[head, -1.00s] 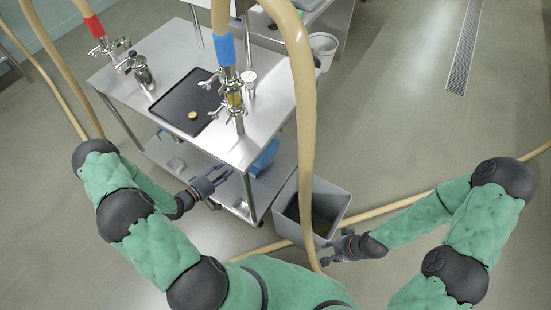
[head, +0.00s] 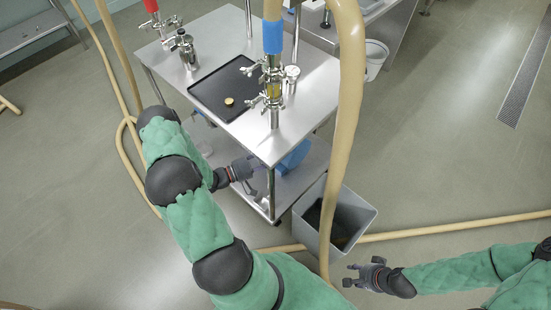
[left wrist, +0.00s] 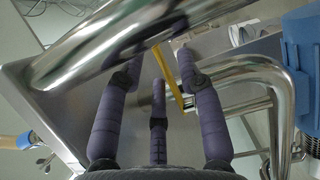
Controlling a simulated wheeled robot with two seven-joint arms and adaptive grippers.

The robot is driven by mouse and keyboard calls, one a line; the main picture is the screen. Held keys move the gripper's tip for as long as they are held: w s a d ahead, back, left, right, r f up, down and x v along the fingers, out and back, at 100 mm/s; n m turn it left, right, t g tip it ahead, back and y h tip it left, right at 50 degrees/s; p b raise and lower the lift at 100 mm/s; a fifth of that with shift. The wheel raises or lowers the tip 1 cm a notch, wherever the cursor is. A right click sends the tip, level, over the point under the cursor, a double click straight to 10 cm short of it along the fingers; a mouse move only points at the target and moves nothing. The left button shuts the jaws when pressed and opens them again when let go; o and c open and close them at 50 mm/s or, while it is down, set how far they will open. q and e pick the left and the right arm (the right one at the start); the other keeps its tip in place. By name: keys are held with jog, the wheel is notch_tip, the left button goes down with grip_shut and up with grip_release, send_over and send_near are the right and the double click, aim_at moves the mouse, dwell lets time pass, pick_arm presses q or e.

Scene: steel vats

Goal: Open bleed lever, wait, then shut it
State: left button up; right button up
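A steel fitting (head: 272,88) with a sight glass and clamps hangs under the blue-cuffed hose at the table's near corner. A second fitting (head: 166,27) sits under the red-cuffed hose. I cannot single out the bleed lever in the head view. In the left wrist view a thin yellow bar (left wrist: 166,72) shows beyond my fingers; I cannot tell what it is. My left gripper (head: 250,167) is beside the table's near leg, below the top; its fingers are spread and empty in the left wrist view (left wrist: 152,72). My right gripper (head: 356,276) is open and empty, low beside the bin.
The steel table (head: 215,40) carries a black tray (head: 215,90) with a small gold disc. A grey bin (head: 358,212) stands right of it. Steel pipes (left wrist: 110,45) cross close before the left wrist. Hoses (head: 350,110) hang and lie around. Open floor is at the right.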

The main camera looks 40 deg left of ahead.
pick_arm(q)
jog(key=shift+x, duration=1.3)
pick_arm(e)
jog(key=shift+f, duration=0.35)
pick_arm(q)
jog(key=shift+c, duration=0.3)
grip_shut()
jog(key=shift+s, duration=0.1)
